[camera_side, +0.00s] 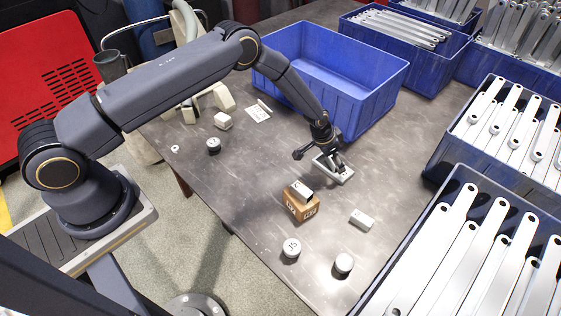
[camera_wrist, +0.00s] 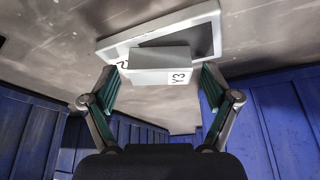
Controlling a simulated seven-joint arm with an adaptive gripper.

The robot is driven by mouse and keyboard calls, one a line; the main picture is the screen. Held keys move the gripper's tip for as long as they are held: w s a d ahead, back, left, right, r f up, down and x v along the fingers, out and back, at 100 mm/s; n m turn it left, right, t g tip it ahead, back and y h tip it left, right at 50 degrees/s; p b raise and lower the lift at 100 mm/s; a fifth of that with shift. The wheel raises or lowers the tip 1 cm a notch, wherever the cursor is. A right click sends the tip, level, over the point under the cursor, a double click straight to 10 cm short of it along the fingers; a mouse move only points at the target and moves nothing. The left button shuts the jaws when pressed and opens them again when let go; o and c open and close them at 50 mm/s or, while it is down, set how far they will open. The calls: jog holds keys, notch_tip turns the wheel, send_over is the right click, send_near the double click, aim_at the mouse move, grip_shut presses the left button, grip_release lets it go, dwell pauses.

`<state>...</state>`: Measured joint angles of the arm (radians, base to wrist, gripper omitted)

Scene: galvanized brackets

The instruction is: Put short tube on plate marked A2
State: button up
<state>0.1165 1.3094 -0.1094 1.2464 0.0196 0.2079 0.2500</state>
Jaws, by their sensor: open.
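A shallow light tray-like plate (camera_side: 345,178) with a raised rim and darker inside lies on the table beneath my gripper (camera_side: 332,165). In the wrist view the plate (camera_wrist: 207,38) bears a mark that looks like a 2; the rest of the mark is hidden. A pale grey block-like piece marked Y3 (camera_wrist: 160,62) sits at the plate, between my spread fingers. My gripper (camera_wrist: 160,80) is open, with a finger on either side of this piece. I cannot tell whether the piece is the short tube, as its ends are hidden.
A brown block (camera_side: 301,209) carries a small pale piece (camera_side: 302,191). A white block (camera_side: 362,219), marked round pieces (camera_side: 291,248) (camera_side: 343,264) and a dark-sided one (camera_side: 213,146) stand apart. An empty blue bin (camera_side: 385,88) is close behind my gripper; bins of brackets line the right.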

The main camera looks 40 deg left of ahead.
jog(key=s+a+r+n, duration=0.1)
jog(key=s+a+r, duration=0.3)
jog(key=r, duration=0.8)
jog(key=s+a+r+t+y, duration=0.1)
jog(key=s+r, duration=0.6)
jog(key=r, duration=0.5)
jog(key=s+a+r+n, duration=0.1)
jog(key=s+a+r, duration=0.3)
jog(key=r, duration=0.7)
jog(key=s+a+r+n, duration=0.1)
jog(key=s+r, duration=0.2)
jog(key=s, duration=0.8)
jog(key=s+a+r+n, duration=0.1)
jog(key=s+a+r, duration=0.1)
jog(key=s, duration=0.9)
jog(key=shift+s+a+r+t+y, duration=0.15)
jog(key=shift+s+r+t+y, duration=0.2)
jog(key=shift+r, duration=0.25)
jog(key=shift+w, duration=0.15)
